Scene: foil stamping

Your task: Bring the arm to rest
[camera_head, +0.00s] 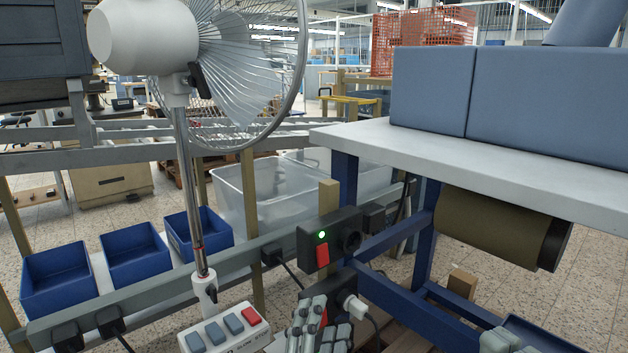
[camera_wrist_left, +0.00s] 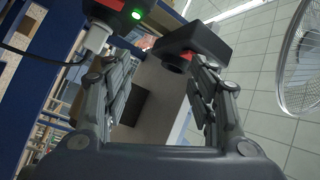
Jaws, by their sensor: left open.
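My left gripper (camera_head: 319,322) shows at the bottom middle of the head view, just below a dark switch box (camera_head: 318,256) with a lit green lamp and a red switch. In the left wrist view my left gripper (camera_wrist_left: 157,75) is open, its two fingers spread apart with nothing between them. A dark box with a green light (camera_wrist_left: 122,10) and a second dark box (camera_wrist_left: 200,42) show beyond the fingertips. Part of my right gripper (camera_head: 500,342) shows at the lower right edge of the head view; its jaws cannot be made out.
A standing fan (camera_head: 188,130) rises at left behind a white button panel (camera_head: 225,330). A white plug (camera_head: 352,304) with a cable is close right of my left gripper. A pale table (camera_head: 480,165) with blue blocks overhangs at right. Blue bins (camera_head: 135,252) line the left.

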